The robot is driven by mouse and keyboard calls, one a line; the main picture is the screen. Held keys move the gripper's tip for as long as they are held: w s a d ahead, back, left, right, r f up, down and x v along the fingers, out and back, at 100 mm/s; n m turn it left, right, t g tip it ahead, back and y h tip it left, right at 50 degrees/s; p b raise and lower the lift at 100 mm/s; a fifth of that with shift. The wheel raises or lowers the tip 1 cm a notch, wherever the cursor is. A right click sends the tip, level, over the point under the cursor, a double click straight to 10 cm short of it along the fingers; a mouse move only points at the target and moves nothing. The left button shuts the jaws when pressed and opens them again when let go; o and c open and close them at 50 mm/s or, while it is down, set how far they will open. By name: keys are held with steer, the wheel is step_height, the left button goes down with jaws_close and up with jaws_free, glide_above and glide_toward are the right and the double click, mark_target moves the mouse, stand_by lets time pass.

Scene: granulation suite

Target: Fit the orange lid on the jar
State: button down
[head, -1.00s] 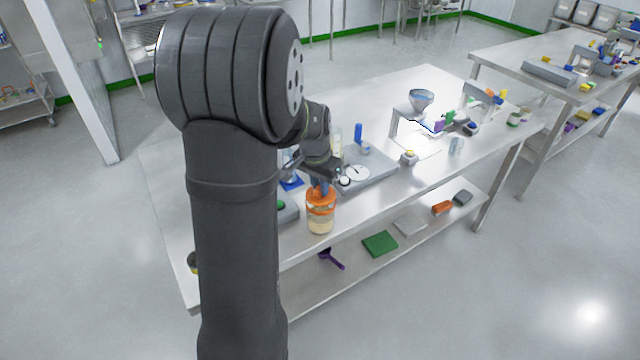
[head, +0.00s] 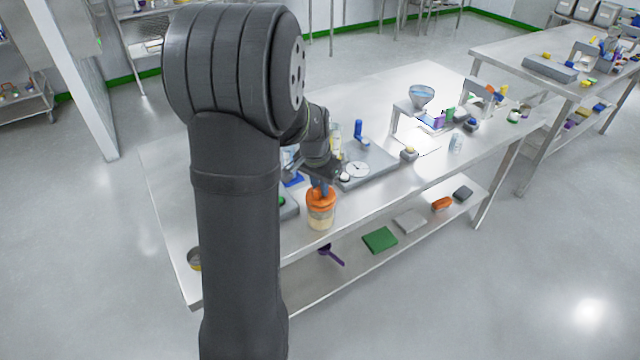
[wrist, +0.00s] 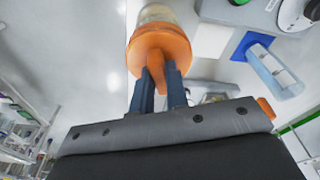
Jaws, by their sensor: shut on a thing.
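The jar (head: 320,218) is clear with pale contents and stands near the front edge of the steel table. The orange lid (head: 320,197) is over its mouth; whether it is fully seated I cannot tell. In the wrist view the lid (wrist: 160,47) shows as an orange disc with an upright grip, with part of the jar (wrist: 157,14) beyond it. My gripper (wrist: 160,75) is shut on the lid's grip, its two blue fingers on either side. In the head view my gripper (head: 319,186) is directly above the jar, partly hidden by my arm.
A grey scale (head: 370,168) with a round dial stands behind the jar. A blue item (head: 292,181) lies to its left. A funnel on a stand (head: 421,97) is farther back. The lower shelf holds a green block (head: 380,240) and a purple scoop (head: 331,256).

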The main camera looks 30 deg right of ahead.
mark_target(315, 201)
steer(key=shift+f, duration=0.1)
steer(key=c, duration=1.3)
jaws_free()
steer(key=shift+c, duration=0.2)
step_height(315, 201, up, 17)
steer(key=s+a, duration=0.1)
steer(key=a, duration=0.1)
steer(key=shift+a, duration=0.2)
steer(key=f, duration=0.5)
steer(key=d+f, duration=0.1)
steer(key=f, duration=0.5)
steer(key=w+d+f, duration=0.1)
steer(key=f, duration=0.5)
steer(key=shift+d, duration=0.25)
steer(key=shift+r, duration=0.1)
